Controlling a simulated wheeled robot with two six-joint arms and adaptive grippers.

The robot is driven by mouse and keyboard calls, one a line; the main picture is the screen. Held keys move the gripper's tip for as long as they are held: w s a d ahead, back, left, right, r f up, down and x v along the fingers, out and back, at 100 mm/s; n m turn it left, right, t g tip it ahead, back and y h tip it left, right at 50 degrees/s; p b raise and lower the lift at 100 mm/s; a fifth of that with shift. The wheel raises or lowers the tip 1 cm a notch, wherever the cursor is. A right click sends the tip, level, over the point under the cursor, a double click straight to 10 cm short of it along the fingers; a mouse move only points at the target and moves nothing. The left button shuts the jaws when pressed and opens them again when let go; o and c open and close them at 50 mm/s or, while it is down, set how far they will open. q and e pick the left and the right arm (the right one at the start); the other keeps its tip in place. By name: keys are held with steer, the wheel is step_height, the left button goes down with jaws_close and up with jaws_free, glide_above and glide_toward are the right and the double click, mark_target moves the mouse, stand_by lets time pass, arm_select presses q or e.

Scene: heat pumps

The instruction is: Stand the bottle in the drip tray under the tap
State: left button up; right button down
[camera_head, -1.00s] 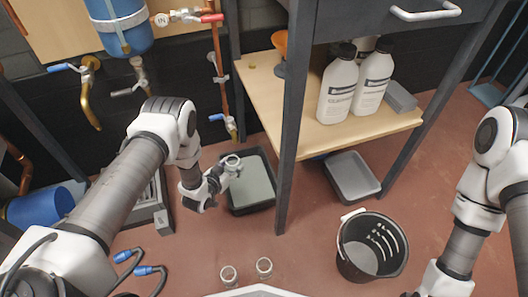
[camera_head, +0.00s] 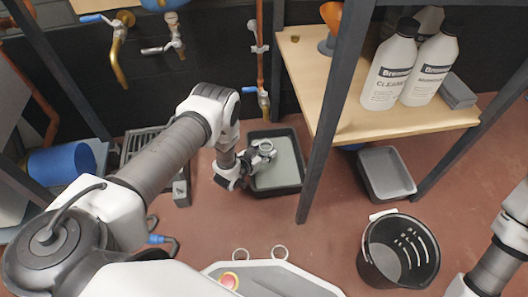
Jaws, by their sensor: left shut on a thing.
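The drip tray (camera_head: 290,180) is a black-rimmed tray with a grey inside, on the red floor. The tap with a blue handle (camera_head: 263,97) is on the copper pipe above its back edge. My left gripper (camera_head: 264,150) appears over the left part of the tray, shut on a small pale thing with a round rim, seen from above. This seems to be the bottle (camera_head: 266,146); the gripper hides most of it. I cannot tell whether its base touches the tray. My right arm shows at the right edge, but its gripper is out of view.
A dark table leg (camera_head: 322,150) stands just right of the tray. White cleaner bottles (camera_head: 391,75) stand on the wooden shelf (camera_head: 350,120). A grey tray (camera_head: 388,174) and a black bucket (camera_head: 398,250) are on the floor to the right. A blue cylinder (camera_head: 62,160) lies at left.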

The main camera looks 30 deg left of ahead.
arm_select(q)
steer(key=shift+f, duration=0.2)
steer(key=o, duration=1.1)
steer(key=shift+r, duration=0.1)
steer(key=shift+r, duration=0.15)
steer(key=shift+s+r+p, duration=0.2)
steer(key=shift+s+p, duration=0.05)
steer(key=shift+p, duration=0.15)
steer(key=s+d+r+g+p, duration=0.1)
steer(key=s+r+g, duration=0.3)
steer(key=s, duration=0.7)
steer(key=s+d+r+n+g+y+p, duration=0.1)
steer(key=s+r+g, duration=0.3)
steer(key=s, duration=0.8)
steer(key=s+d+r+n+g+p, duration=0.1)
steer(key=s+r+g, duration=0.4)
steer(key=s, duration=0.7)
steer(key=shift+s+d+r+y+p, duration=0.15)
steer(key=shift+d+y+p, duration=0.25)
steer(key=shift+d+p, duration=0.65)
